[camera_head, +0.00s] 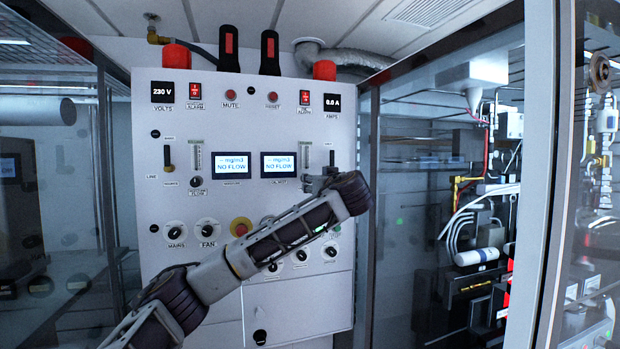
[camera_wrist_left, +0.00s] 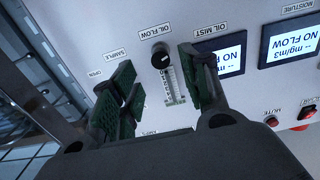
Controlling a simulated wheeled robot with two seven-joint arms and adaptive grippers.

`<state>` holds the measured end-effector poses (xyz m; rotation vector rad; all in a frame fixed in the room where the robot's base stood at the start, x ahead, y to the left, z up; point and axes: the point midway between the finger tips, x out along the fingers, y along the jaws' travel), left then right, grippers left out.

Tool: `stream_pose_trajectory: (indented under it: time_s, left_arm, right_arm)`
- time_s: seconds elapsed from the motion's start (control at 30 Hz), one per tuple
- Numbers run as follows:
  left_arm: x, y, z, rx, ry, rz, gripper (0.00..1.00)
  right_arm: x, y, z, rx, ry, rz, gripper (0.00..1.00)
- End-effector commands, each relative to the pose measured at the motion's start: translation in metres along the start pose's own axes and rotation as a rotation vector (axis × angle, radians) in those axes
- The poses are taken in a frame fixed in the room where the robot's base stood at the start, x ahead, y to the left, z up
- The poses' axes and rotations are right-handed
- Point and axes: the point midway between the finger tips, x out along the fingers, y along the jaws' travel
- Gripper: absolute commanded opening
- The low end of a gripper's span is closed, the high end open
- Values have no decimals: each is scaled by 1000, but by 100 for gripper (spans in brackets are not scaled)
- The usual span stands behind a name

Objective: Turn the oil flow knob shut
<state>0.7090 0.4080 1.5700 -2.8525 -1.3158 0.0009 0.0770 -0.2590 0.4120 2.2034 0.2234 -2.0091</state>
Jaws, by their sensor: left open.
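The oil flow knob (camera_wrist_left: 160,55) is a small round black knob on the white panel (camera_head: 210,262), by its OIL FLOW label and a flow gauge (camera_wrist_left: 174,86). My left gripper (camera_wrist_left: 156,62) is open, with its green-padded fingers on either side of the knob in the left wrist view. I cannot tell whether a finger touches it. In the head view my left gripper (camera_head: 317,182) is at the panel's right side, beside the oil mist display (camera_head: 279,164). The knob is hidden there behind the gripper and wrist. My right gripper is not in view.
The sample flow knob (camera_head: 196,182), mains knob (camera_head: 175,231), fan knob (camera_head: 207,229) and yellow-ringed red button (camera_head: 241,227) are on the same panel. The sample lever (camera_head: 331,158) is close to my gripper. A glass-fronted cabinet (camera_head: 375,110) stands right of the panel.

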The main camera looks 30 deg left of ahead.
Motion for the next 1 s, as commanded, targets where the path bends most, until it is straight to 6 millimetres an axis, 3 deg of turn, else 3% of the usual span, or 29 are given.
stream_pose_trajectory:
  time_s: [0.5, 1.0]
  left_arm:
    - [55, -1, -2, 0, 0, -2, 45]
    - [65, 0, 0, 0, -1, 0, 45]
  right_arm:
    - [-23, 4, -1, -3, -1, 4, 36]
    - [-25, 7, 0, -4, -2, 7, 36]
